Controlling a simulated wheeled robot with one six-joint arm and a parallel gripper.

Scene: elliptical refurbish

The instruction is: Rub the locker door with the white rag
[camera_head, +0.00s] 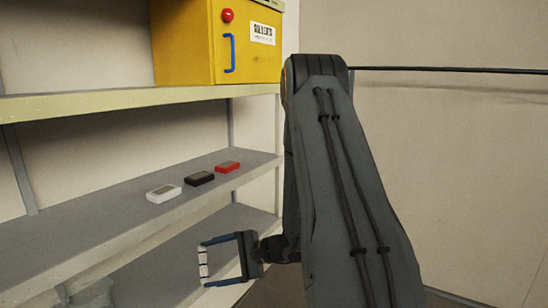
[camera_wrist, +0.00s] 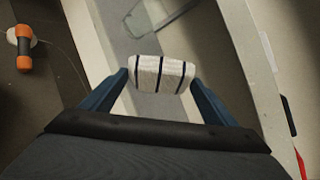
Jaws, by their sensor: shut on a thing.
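The white rag (camera_wrist: 160,72), a small roll with dark stripes, is held between the two blue fingers of my gripper (camera_wrist: 159,82). In the head view the white rag (camera_head: 203,263) shows as a small white piece at the fingertips of my gripper (camera_head: 206,262), low beside the shelves. The locker is a yellow box on the top shelf, and its door (camera_head: 245,58) has a blue handle, a red round knob and a white label. The door looks shut. My gripper is well below the locker and apart from it.
A white device (camera_head: 164,193), a black device (camera_head: 200,178) and a red device (camera_head: 227,167) lie on the middle shelf (camera_head: 110,208). The top shelf (camera_head: 60,105) juts out above them.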

